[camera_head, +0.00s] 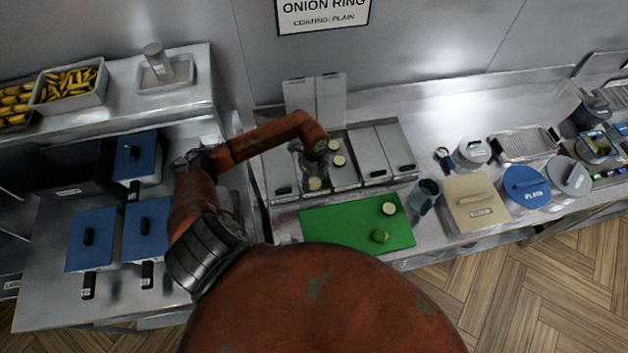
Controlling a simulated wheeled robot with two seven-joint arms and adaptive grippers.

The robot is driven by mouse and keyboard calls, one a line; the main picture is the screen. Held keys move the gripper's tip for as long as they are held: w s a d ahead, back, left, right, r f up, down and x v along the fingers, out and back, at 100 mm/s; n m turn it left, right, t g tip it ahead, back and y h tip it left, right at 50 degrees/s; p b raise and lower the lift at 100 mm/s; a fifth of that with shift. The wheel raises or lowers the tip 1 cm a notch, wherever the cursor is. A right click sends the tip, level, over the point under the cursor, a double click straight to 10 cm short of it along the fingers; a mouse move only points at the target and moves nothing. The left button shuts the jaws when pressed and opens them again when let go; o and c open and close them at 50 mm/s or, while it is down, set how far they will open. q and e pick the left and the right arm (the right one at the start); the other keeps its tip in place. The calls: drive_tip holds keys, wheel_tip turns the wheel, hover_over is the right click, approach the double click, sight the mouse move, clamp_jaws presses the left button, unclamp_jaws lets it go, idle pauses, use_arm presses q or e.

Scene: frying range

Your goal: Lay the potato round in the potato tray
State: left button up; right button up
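My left gripper (306,160) points down over an open compartment (311,190) of the steel tray row behind the green board. A pale round slice (315,184) shows just below its fingers. I cannot tell whether they hold it or it lies in the compartment; the fingers are small and dark. The open compartment just right holds two pale rounds (340,160). I cannot tell which compartment is the potato tray. Another pale round (389,208) lies on the green cutting board (340,225), with a green round piece (380,236) near its front edge. My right gripper is out of view.
Closed steel lids (368,155) cover neighbouring compartments, and raised lids (315,100) stand behind. A cup (425,195), a beige lidded box (474,202) and a blue-lidded tub (526,186) stand right of the board. Blue-lidded fryers (92,240) are at left.

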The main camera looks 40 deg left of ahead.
use_arm(q)
drive_tip(key=o, duration=0.3)
wheel_tip(320, 180, up, 12)
idle(0.6)
